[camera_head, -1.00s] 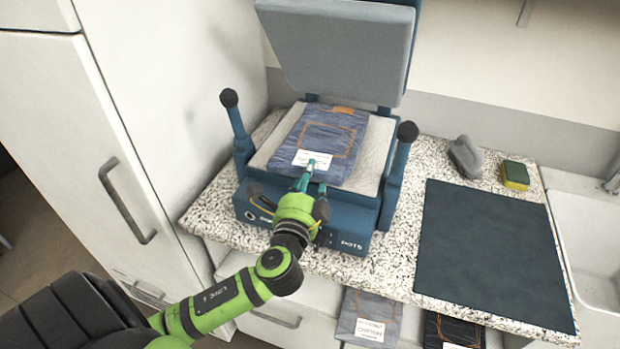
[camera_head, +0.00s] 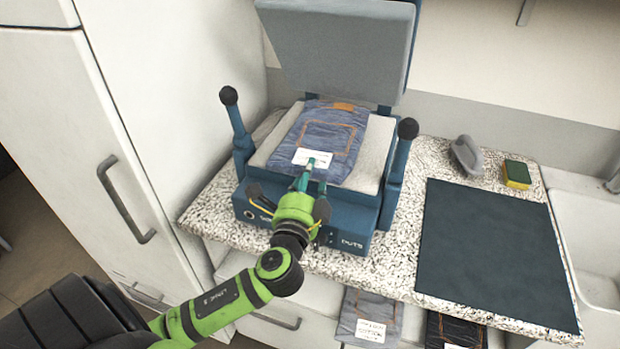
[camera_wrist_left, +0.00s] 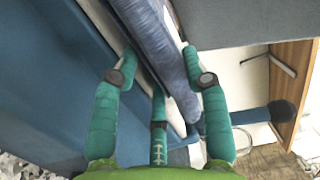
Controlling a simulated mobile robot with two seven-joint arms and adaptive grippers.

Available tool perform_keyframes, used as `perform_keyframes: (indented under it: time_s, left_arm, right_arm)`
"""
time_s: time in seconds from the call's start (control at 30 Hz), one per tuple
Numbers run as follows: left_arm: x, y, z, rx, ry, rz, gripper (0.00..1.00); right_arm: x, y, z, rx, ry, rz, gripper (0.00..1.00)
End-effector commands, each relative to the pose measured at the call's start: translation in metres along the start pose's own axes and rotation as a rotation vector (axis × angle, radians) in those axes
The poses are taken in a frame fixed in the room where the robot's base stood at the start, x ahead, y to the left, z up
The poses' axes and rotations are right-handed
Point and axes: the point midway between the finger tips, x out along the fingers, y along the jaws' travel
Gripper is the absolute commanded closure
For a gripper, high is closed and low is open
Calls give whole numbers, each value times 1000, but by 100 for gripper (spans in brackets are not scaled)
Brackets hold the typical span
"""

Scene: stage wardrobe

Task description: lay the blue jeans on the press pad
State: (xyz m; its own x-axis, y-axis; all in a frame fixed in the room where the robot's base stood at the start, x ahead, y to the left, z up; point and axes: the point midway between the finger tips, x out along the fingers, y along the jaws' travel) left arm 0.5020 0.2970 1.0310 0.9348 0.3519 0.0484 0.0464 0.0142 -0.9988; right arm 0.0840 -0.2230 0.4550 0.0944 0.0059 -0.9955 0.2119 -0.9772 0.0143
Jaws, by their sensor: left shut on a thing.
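The folded blue jeans (camera_head: 338,132), with orange stitching and a white label, lie over the grey press pad (camera_head: 375,147). Pad shows on both sides of them. The press's upper plate is raised behind. My left gripper (camera_head: 308,174) is at the front edge of the jeans, by the label, shut on that edge. In the left wrist view the blue cloth (camera_wrist_left: 158,45) runs between the green fingers (camera_wrist_left: 160,85); the exact contact is hard to see. My right gripper is in neither view.
Upright levers with black knobs (camera_head: 408,128) flank the pad. To the right are a dark mat (camera_head: 490,255), a grey object (camera_head: 467,155) and a yellow-green sponge (camera_head: 516,174). Below the counter, folded garments with labels (camera_head: 370,330) show. A white cabinet (camera_head: 160,110) stands left.

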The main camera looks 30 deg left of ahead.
Motion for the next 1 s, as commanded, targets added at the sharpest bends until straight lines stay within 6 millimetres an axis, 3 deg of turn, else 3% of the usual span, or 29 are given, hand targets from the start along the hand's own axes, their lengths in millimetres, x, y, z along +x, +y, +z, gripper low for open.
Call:
perform_keyframes:
  time_s: [0.03, 0.33, 0.37, 0.4, 0.43, 0.67, 0.7, 0.8, 1.0]
  left_arm:
    - [-5, 24, -1, 7, 1, 53, 100]
    - [-5, 24, -1, 7, 1, 53, 100]
    - [-5, 24, -1, 7, 1, 53, 47]
    - [-5, 24, -1, 7, 1, 53, 31]
    - [-5, 24, -1, 7, 1, 53, 27]
    - [-5, 24, -1, 8, 1, 53, 27]
    - [-6, 26, -1, 8, 1, 57, 39]
    - [-5, 26, -1, 8, 1, 57, 3]
    - [-5, 26, -1, 9, 1, 57, 0]
  right_arm:
    - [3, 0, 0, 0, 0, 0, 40]
    - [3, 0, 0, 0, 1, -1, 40]
    - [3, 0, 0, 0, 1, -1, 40]
    - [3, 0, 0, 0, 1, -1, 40]
    - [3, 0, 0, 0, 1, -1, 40]
    - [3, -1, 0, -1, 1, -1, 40]
    - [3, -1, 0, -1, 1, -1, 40]
    - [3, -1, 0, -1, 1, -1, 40]
    - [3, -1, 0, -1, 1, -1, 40]
